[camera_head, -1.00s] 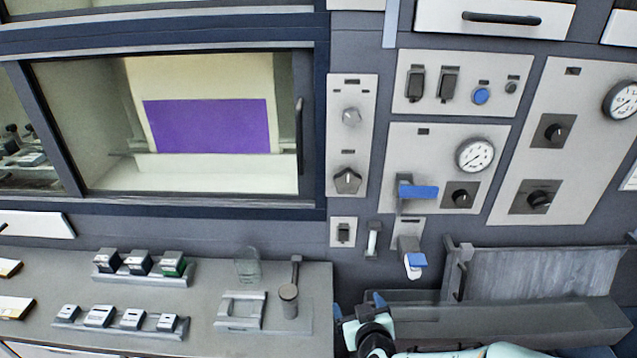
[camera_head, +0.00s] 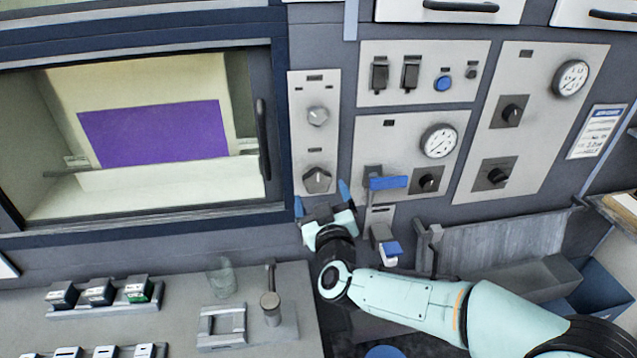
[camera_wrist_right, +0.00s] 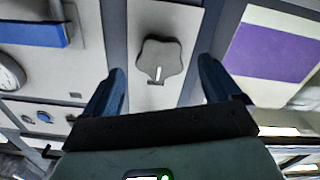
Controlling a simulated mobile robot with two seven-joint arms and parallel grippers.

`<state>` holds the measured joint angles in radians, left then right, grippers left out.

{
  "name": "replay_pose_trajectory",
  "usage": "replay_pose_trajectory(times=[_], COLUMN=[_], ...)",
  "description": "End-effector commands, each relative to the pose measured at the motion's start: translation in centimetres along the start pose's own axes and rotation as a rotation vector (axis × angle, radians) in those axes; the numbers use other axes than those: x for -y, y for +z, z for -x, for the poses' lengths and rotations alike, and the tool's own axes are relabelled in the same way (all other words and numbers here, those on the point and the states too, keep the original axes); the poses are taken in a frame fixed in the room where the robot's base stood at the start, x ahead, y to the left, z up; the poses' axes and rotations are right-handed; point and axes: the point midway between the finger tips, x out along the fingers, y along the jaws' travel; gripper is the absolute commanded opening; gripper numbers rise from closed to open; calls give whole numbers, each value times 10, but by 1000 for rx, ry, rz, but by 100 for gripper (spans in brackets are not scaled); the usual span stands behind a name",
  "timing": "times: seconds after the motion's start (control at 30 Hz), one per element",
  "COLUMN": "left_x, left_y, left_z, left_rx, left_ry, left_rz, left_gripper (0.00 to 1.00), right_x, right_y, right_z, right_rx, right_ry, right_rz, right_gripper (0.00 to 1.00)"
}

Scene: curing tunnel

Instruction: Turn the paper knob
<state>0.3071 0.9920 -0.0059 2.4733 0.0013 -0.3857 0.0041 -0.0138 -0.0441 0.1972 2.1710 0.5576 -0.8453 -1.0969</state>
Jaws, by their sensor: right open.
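A narrow light panel (camera_head: 330,85) right of the window carries a pale round knob (camera_head: 318,116) above a dark grey lobed knob (camera_head: 317,180). Their labels are too small to read, so I cannot tell by label which is the paper knob. My right gripper (camera_head: 321,196) is open and empty just below the lobed knob, its blue fingers pointing up. In the right wrist view, the lobed knob (camera_wrist_right: 160,58), with a white pointer mark, lies ahead between the spread fingers (camera_wrist_right: 162,68). I see no contact. My left gripper is not in view.
A blue-handled lever (camera_head: 388,183) and another blue-tipped fitting (camera_head: 392,248) are close to the right of the gripper. A window with a dark handle (camera_head: 262,140) is at the left. A counter (camera_head: 180,330) with small blocks and a glass (camera_head: 221,278) is below.

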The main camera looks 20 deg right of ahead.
Motion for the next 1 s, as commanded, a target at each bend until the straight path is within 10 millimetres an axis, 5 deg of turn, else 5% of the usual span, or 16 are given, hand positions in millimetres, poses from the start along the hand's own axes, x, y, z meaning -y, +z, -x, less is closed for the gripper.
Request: replay_pose_trajectory(times=[0.2,0.6,0.63,0.8,1.0], left_x=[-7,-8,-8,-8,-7], left_y=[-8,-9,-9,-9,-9], left_z=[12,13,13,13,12], left_rx=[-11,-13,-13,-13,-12], left_ry=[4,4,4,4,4], left_rz=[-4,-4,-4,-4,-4], left_gripper=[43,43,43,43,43], right_x=[0,0,0,0,0], right_y=[-2,0,0,0,0], right_z=[-32,-39,-39,-39,-39], right_rx=[0,0,0,0,0], right_ry=[0,0,0,0,0], right_rz=[-1,-1,0,0,-7], right_gripper=[91,91,88,35,35])
